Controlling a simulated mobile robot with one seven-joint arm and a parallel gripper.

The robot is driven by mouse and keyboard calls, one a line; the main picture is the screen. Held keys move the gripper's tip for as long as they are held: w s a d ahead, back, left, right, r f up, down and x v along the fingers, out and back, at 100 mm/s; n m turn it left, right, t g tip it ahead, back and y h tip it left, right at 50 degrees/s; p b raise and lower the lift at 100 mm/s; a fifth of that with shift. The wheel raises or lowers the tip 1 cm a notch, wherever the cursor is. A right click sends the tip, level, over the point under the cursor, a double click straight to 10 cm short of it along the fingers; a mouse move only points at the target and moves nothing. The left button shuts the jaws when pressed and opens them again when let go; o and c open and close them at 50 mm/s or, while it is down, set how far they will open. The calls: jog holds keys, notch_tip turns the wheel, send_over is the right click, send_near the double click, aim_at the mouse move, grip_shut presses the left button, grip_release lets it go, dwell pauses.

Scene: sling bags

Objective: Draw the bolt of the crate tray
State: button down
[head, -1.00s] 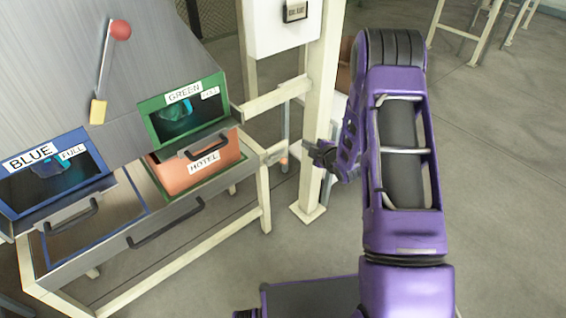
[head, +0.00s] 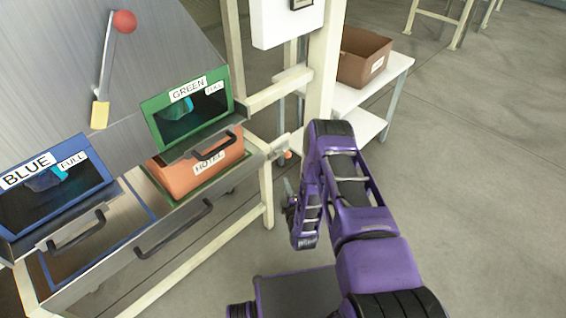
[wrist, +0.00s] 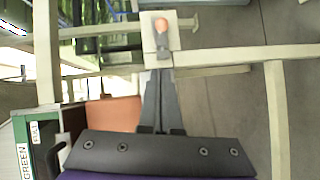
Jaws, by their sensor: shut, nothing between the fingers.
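The crate tray (head: 190,232) is a long grey drawer with a black handle under the chutes. An orange crate labelled HOTEL (head: 180,176) sits in its green-edged right part. The bolt's orange-pink knob (head: 288,154) shows at the tray's right end, by the cream frame. In the wrist view the knob (wrist: 161,26) stands on a pale plate (wrist: 158,58). My gripper (head: 290,196) is below and near the knob in the head view. In the wrist view my gripper's fingers (wrist: 160,75) are together, empty, pointing at the plate just short of the knob; contact cannot be told.
The green chute door (head: 165,145) and blue chute door (head: 30,215) are above the tray. A cream post (head: 321,90) stands right of the tray. Behind it, a white table (head: 385,88) bears a brown box (head: 350,72). Floor to the right is clear.

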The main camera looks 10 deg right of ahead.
dwell(0.3)
jog(key=w+d+f+b, duration=0.2)
jog(key=w, duration=1)
jog(key=shift+w+b, duration=0.3)
jog(key=shift+w, duration=0.1)
jog(key=shift+d, duration=0.15)
